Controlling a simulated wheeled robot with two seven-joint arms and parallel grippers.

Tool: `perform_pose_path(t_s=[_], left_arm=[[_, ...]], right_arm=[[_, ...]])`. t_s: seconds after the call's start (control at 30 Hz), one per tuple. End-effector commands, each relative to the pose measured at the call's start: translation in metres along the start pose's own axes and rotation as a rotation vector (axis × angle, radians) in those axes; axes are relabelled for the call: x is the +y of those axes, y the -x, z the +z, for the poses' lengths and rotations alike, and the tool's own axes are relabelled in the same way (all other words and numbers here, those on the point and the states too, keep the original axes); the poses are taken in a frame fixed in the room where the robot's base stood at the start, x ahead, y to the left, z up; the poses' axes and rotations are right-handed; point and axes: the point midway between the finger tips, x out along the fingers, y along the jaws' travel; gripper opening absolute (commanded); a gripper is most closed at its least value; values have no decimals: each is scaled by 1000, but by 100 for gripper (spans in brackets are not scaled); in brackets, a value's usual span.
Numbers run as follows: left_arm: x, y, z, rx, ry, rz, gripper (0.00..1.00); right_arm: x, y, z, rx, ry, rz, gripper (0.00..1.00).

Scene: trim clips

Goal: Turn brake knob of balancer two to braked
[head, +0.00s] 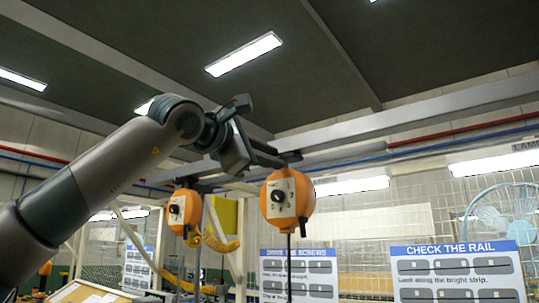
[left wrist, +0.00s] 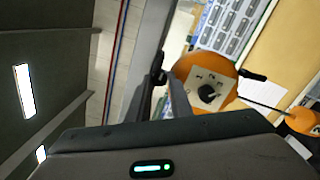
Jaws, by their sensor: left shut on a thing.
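Two orange balancers hang below the rail, the larger, nearer one (head: 301,205) at the centre and another (head: 190,222) to its left. The nearer one has a black knob (head: 278,196) on a pale plate with small marks, too small to read in the head view. In the left wrist view its knob (left wrist: 208,93) and plate show clear of the fingers. My left gripper (head: 284,160) is at the top of the nearer balancer, above the knob, shut on what looks like its dark hanger; the contact is partly hidden. My right gripper is not in view.
The overhead rail (head: 420,118) runs across just behind my gripper. Sign boards (head: 455,270) stand at the lower right, with a fan (head: 508,215) behind. Cables hang below the balancers.

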Motion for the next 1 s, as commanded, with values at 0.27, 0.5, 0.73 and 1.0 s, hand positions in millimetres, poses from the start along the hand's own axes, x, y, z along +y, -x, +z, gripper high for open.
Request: perform_pose_path(t_s=[0.27, 0.5, 0.73, 1.0], left_arm=[[-1, 0, 0, 0, -13, -2, 0], [-1, 0, 0, 0, -12, -2, 38], [-1, 0, 0, 0, -11, -1, 38], [-1, 8, -1, -1, -11, 1, 38]], right_arm=[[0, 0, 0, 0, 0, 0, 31], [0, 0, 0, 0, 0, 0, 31], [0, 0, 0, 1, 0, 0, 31], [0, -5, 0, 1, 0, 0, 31]])
